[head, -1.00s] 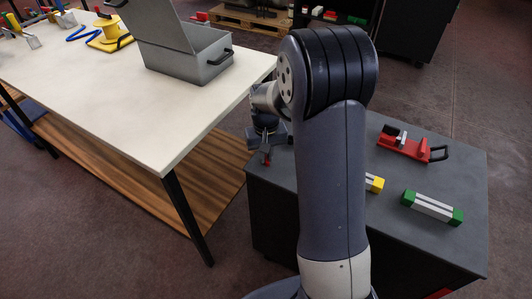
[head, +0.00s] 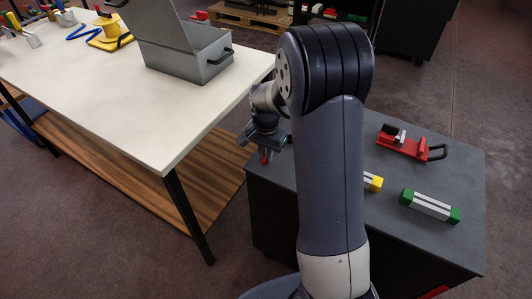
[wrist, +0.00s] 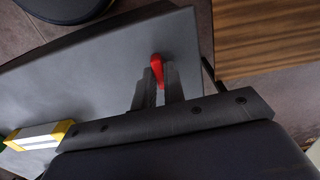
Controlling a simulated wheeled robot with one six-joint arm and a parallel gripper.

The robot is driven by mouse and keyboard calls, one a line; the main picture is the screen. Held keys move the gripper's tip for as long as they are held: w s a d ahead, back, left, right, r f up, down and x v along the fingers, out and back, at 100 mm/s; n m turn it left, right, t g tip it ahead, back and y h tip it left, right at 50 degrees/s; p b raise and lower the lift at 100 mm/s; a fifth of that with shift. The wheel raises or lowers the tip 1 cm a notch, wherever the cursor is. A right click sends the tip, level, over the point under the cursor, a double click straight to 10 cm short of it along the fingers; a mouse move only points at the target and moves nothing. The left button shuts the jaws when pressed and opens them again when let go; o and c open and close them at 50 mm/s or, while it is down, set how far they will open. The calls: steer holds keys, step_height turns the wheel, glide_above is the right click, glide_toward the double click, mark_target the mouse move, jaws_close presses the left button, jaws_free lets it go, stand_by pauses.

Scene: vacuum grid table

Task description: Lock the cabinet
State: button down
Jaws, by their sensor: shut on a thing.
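My gripper (head: 265,150) hangs at the far left edge of the dark grey cabinet (head: 455,180), beside the white table. In the wrist view my gripper (wrist: 158,88) is shut on a small red piece (wrist: 157,67), whose tip pokes out between the fingers. The cabinet's top shows in the wrist view (wrist: 95,85) behind the fingers. No lock or keyhole shows clearly.
A red clamp (head: 407,144), a green-ended block (head: 430,206) and a yellow-ended block (head: 373,182) lie on the cabinet top. The white table (head: 120,115) carries an open grey toolbox (head: 190,62). A wooden shelf (head: 190,185) lies below it. A black cabinet (head: 410,30) stands behind.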

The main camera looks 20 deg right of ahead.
stand_by(0.4)
steer(key=c, duration=1.5)
jaws_free()
step_height(320, 180, up, 11)
steer(key=shift+f+p, duration=0.1)
steer(key=shift+p, duration=0.3)
steer(key=shift+f, duration=0.1)
step_height(320, 180, down, 11)
steer(key=shift+r+b, duration=0.1)
steer(key=shift+b, duration=0.3)
steer(key=shift+r, duration=0.1)
